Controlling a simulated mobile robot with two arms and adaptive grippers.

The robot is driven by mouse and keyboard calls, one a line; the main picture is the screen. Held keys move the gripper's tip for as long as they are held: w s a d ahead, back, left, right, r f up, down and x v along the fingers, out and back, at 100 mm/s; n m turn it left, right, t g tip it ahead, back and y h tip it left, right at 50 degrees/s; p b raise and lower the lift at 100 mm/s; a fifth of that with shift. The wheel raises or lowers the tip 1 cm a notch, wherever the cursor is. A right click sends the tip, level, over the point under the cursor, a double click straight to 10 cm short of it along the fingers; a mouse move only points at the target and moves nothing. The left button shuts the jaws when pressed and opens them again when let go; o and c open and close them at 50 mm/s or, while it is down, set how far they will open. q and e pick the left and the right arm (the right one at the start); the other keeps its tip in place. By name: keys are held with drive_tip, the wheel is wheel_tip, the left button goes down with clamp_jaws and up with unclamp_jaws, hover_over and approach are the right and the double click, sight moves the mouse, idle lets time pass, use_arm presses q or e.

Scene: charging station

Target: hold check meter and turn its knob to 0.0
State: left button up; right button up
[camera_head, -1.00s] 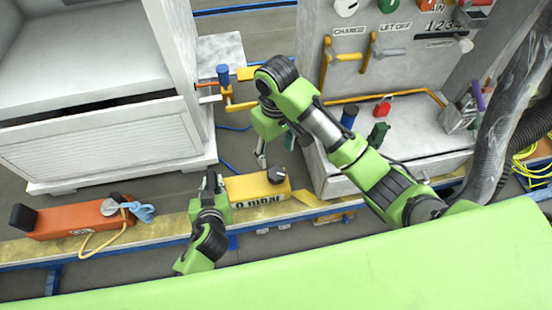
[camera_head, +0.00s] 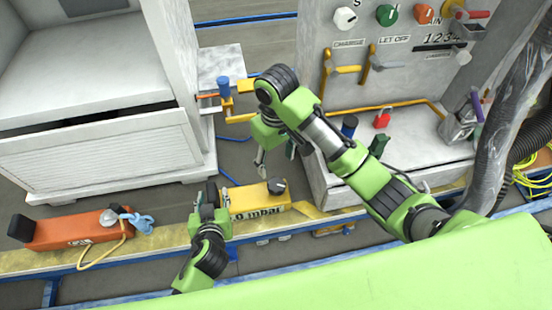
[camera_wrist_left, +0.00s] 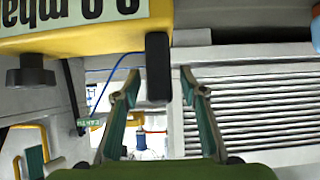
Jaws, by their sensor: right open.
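The check meter is a yellow box (camera_head: 250,205) with a black knob (camera_head: 276,186) on its right end, lying on the yellow beam. My left gripper (camera_head: 208,188) is at its left end. In the left wrist view, the meter (camera_wrist_left: 75,42) fills the upper left, its "0.0 mbar" label upside down and its knob (camera_wrist_left: 30,76) below. My left gripper (camera_wrist_left: 160,85) is open there, its fingers on either side of the meter's black end piece (camera_wrist_left: 157,68), with visible gaps. My right gripper (camera_head: 275,158) is open and empty, just above and behind the knob.
An orange device (camera_head: 75,230) with a blue clip (camera_head: 135,220) lies left on the beam. A white cabinet (camera_head: 95,150) stands behind on the left.

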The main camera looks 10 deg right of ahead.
use_arm(q)
drive_tip(key=v, duration=1.1)
